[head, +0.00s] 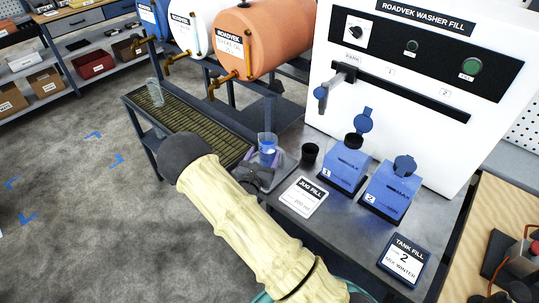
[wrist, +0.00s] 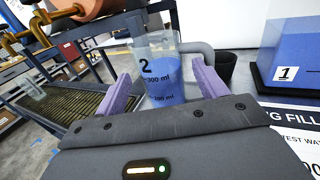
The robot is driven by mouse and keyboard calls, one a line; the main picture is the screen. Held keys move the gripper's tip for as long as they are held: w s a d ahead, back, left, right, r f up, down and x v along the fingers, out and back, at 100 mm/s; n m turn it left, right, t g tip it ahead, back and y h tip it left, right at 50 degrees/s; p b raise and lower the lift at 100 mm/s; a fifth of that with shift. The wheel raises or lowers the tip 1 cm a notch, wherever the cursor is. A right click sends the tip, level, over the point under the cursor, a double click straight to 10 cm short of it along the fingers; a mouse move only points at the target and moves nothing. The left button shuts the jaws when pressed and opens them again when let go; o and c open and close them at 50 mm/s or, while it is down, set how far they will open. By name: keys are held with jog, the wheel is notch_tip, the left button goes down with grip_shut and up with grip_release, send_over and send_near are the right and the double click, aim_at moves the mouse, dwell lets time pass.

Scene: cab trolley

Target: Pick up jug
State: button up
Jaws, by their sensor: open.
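The jug (head: 267,152) is clear, with blue liquid in its lower part, and stands upright on the trolley top in the head view. In the wrist view the jug (wrist: 162,82) shows a "2", a 300 ml mark and a grey handle on its right. My gripper (wrist: 142,54) is open, with one purple finger to the left of the jug and the other to the right, near its handle. Whether either finger touches it, I cannot tell. In the head view my gripper (head: 252,177) is dark, low in front of the jug, and partly hidden by my arm.
A dark cup (head: 310,154) stands right of the jug. Blue tanks 1 (head: 344,170) and 2 (head: 391,190) stand further right, before the white washer-fill machine (head: 400,120). A jug-fill card (head: 303,196) lies in front. A clear vessel (head: 155,92) stands on the slatted drip tray (head: 190,122).

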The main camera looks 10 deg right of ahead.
jog(key=p+x, duration=0.2)
jog(key=x, duration=0.3)
jog(key=shift+w+f, duration=0.15)
dwell(0.5)
jog(key=c, duration=0.8)
notch_tip(320, 180, up, 10)
jog(key=shift+r+b, duration=0.1)
jog(key=shift+b, duration=0.85)
